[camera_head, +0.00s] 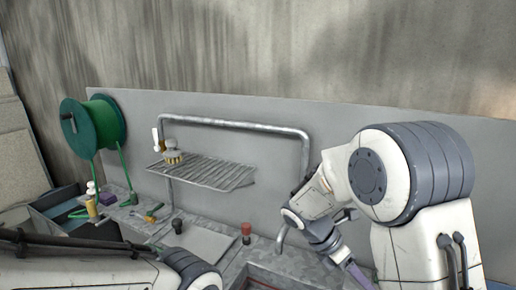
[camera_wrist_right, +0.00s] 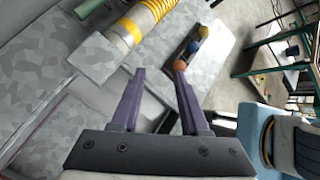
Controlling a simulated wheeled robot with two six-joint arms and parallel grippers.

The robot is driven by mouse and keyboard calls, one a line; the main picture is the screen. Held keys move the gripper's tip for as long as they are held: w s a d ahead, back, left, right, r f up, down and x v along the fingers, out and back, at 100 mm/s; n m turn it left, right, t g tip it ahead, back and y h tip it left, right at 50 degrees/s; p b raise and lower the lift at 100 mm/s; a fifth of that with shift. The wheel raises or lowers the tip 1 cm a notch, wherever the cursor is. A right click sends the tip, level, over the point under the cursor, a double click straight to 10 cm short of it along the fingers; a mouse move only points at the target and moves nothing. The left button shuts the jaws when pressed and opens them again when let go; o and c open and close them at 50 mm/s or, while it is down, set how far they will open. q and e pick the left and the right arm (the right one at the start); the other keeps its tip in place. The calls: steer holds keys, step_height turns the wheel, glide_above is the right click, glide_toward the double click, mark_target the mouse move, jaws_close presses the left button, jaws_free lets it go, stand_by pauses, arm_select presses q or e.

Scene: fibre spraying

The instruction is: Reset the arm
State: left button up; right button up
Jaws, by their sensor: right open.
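My right arm (camera_head: 415,175) reaches in from the right in the head view, with its wrist bent downward. My right gripper (camera_head: 352,268) points down near the front of the workbench, partly cut off by the lower edge. In the right wrist view my right gripper (camera_wrist_right: 158,70) shows two purple fingers spread apart, with nothing between them. My left arm (camera_head: 90,268) crosses the lower left of the head view. My left gripper is outside both views.
Small bottles and tools lie on the bench's left. The wrist view shows a yellow-grey coil (camera_wrist_right: 142,18) and coloured balls (camera_wrist_right: 194,47) in a dark holder.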

steer(key=s+a+r+m+t+y, duration=0.2)
steer(key=s+a+m+y, duration=0.7)
steer(key=s+a, duration=1)
steer(key=a+m, duration=0.1)
steer(key=m, duration=0.3)
steer(key=shift+a+t, duration=0.15)
steer(key=shift+t, duration=0.25)
